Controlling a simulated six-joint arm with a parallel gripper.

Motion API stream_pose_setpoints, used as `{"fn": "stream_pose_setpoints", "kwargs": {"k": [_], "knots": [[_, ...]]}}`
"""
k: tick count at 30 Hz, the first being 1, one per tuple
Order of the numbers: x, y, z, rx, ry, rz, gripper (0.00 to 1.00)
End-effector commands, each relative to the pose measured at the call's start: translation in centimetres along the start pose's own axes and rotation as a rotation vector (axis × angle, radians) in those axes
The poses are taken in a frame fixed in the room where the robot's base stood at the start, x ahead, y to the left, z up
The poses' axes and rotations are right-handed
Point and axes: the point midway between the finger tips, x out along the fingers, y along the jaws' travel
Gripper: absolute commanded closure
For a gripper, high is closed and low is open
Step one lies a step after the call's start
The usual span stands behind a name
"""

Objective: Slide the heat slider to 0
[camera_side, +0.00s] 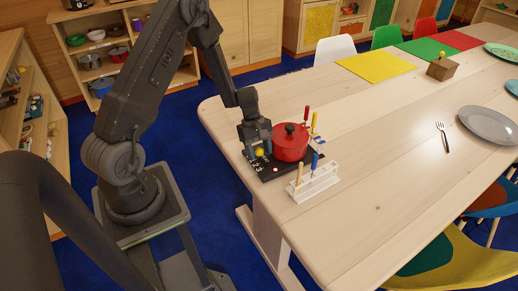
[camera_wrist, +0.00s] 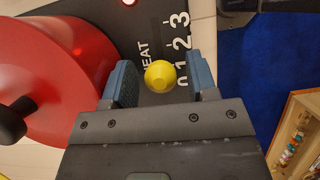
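The heat slider's yellow knob (camera_wrist: 160,74) sits between the two blue-grey fingers of my gripper (camera_wrist: 161,80) in the wrist view, with small gaps on both sides. The fingers are open around it. The black panel (camera_wrist: 110,12) carries the word HEAT and white digits 0 to 3; the knob appears beside the 0 and 1 end, its exact setting hard to tell. In the side view, my gripper (camera_side: 257,147) points down over the left part of the panel (camera_side: 287,172), with the yellow knob (camera_side: 260,152) at its fingertips. The slot under the knob is hidden.
A red pot (camera_side: 289,146) stands on the panel close beside my gripper. A white rack (camera_side: 315,184) with upright coloured-handled tools is in front. A lit red lamp (camera_wrist: 129,1) shows on the panel. The table's left edge is close; the table's middle is clear.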

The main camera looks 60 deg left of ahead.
Motion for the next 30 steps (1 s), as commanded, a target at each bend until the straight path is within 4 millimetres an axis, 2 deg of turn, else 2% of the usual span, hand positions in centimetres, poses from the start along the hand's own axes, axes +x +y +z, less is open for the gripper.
{"fn": "stream_pose_setpoints", "kwargs": {"k": [1,14,30], "knots": [[0.0,0.0,0.0,0.0,0.0,0.0,0.52],[0.0,0.0,0.0,0.0,0.0,0.0,0.92],[-0.8,0.1,-1.7,-0.001,0.0,0.002,0.92]]}}
